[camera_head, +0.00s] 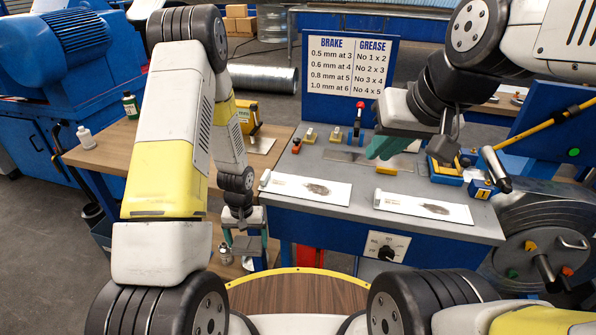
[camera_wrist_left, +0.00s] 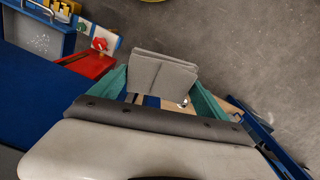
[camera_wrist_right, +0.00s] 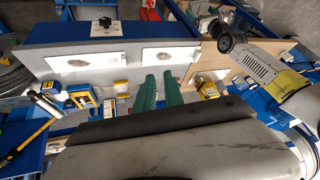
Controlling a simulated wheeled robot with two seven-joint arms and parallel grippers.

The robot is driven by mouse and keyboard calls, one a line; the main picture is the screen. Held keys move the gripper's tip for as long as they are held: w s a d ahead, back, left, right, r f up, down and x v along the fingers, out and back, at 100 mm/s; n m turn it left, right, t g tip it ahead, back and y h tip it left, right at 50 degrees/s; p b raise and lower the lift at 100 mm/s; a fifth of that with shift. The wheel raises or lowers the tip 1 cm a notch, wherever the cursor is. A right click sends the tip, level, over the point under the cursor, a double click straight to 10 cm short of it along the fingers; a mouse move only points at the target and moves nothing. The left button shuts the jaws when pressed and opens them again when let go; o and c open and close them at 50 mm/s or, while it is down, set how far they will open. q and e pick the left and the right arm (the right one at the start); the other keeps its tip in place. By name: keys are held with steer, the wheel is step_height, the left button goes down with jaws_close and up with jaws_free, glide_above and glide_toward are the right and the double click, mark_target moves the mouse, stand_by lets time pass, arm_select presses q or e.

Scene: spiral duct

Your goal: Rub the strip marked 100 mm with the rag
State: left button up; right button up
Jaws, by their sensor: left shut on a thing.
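Two pale strips with dark grey smudges lie on the grey bench top: a left strip (camera_head: 305,189) and a right strip (camera_head: 424,207). Both also show in the right wrist view. I cannot read a 100 mm mark on either. My left gripper (camera_head: 248,238) hangs low in front of the bench's left end, away from both strips. It is shut on a grey folded rag (camera_wrist_left: 162,76), which sits between its teal fingers. My right gripper (camera_head: 388,146) is above the bench, behind the strips. Its fingers (camera_wrist_right: 160,92) show a narrow empty gap.
A sign board (camera_head: 348,68) stands at the bench's back. Small blocks and a red-knobbed lever (camera_head: 357,118) stand near it. Yellow and blue items (camera_head: 446,172) crowd the right side. A wooden table (camera_head: 110,150) adjoins on the left. A dial (camera_head: 384,246) is on the bench front.

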steer(key=w, duration=0.3)
steer(key=w+f+g, duration=0.1)
steer(key=w, duration=0.2)
steer(key=w+g, duration=0.1)
steer(key=w, duration=0.1)
steer(key=shift+w+d+f+n+h, duration=0.2)
steer(key=shift+w+d+n+h, duration=0.1)
steer(key=shift+w, duration=0.1)
jaws_close()
steer(key=n+g+h, duration=0.2)
steer(key=g, duration=0.2)
glide_above(347, 187)
step_height(347, 187, down, 18)
steer(key=shift+f, duration=2.45)
steer(key=shift+f, duration=1.8)
steer(key=shift+r, duration=0.1)
steer(key=shift+r, duration=2.9)
